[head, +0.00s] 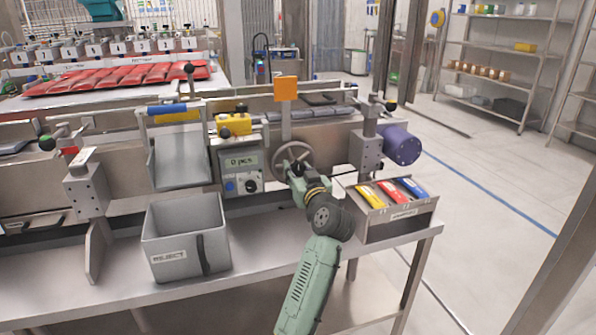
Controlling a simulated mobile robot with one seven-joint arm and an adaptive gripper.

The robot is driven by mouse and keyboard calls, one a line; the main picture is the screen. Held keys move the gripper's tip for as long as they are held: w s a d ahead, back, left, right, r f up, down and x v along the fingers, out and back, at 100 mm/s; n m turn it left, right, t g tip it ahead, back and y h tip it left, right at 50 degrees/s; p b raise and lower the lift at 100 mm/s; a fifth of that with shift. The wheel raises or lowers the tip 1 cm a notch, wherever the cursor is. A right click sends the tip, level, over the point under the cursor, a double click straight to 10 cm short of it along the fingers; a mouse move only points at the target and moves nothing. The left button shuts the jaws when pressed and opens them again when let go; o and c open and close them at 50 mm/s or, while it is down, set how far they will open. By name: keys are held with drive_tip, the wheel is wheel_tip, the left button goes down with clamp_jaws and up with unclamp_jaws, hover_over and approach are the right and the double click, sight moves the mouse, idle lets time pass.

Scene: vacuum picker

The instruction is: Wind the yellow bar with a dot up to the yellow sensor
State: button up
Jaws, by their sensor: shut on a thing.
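My gripper (297,168) is at the grey handwheel (282,153) on the front of the machine. It is shut on the handwheel, though my arm hides exactly which part it holds. A yellow block (240,124) with a dark round knob sits on the machine left of the wheel; it may be the yellow sensor. A yellow strip (176,117) shows below a blue bar (167,108) at the top of the grey chute. A yellow bar (370,196) also lies in the box at right. I cannot make out a dot on either.
A grey reject bin (215,225) stands on the bench front. A counter panel (240,162) is left of the wheel. A box (400,227) with red and blue bars stands right of my arm. An orange plate (286,88) rises above the wheel. Red packs (120,78) lie behind.

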drive_tip(key=shift+m, duration=0.4)
drive_tip(key=m+p, duration=0.2)
drive_tip(key=m, duration=0.2)
drive_tip(key=m+p, duration=0.2)
drive_tip(key=m, duration=0.2)
drive_tip(key=shift+r+m, duration=0.1)
drive_tip(key=shift+m, duration=0.2)
drive_tip(key=m+p, duration=0.3)
drive_tip(key=m, duration=0.2)
drive_tip(key=shift+p, duration=0.35)
drive_tip(key=shift+m+p, duration=1)
drive_tip(key=shift+m, duration=0.6)
drive_tip(key=o, duration=1.1)
